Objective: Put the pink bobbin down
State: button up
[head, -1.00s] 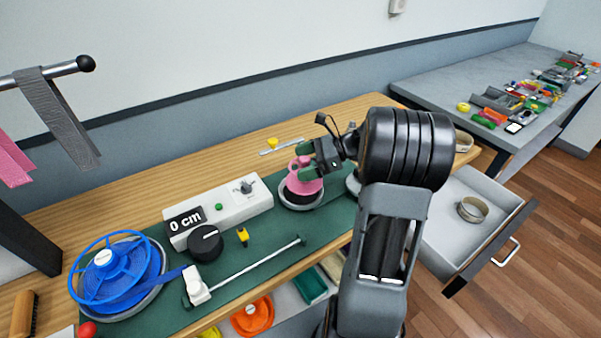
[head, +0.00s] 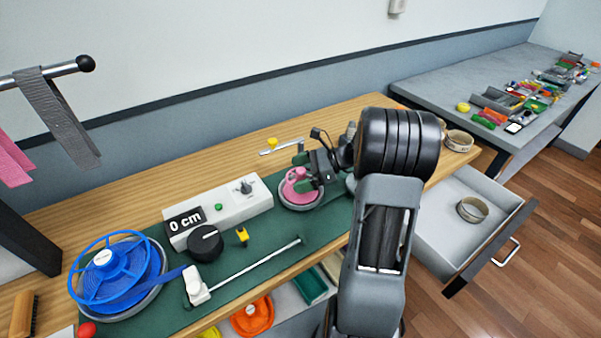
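The pink bobbin (head: 291,190) sits low over the round grey holder (head: 286,205) at the far side of the green mat, right of the measuring box. It looks seated or nearly so; the contact beneath is hidden. My gripper (head: 302,173) reaches it from the right, with its green fingers on either side of the bobbin's upper part. It appears shut on the bobbin, though my gripper and arm partly cover that side.
The white box with its "0 cm" display (head: 186,220) stands left of the bobbin. A blue spool (head: 118,270) is at the left. A slim rod (head: 255,265) lies on the mat (head: 270,278). An open drawer (head: 440,235) juts out at the right.

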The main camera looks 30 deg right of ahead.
jog(key=shift+r, duration=0.15)
jog(key=v, duration=1.1)
jog(key=s+a+n+h, duration=0.6)
jog(key=a+n, duration=0.3)
jog(key=n, duration=0.2)
jog(key=s+a+n+g+h, duration=0.1)
jog(key=s+a+n+h, duration=0.5)
jog(key=a+n, duration=0.4)
jog(key=shift+s+f+n+g, duration=0.15)
jog(key=shift+f+n+g, duration=0.25)
jog(key=shift+n, duration=0.4)
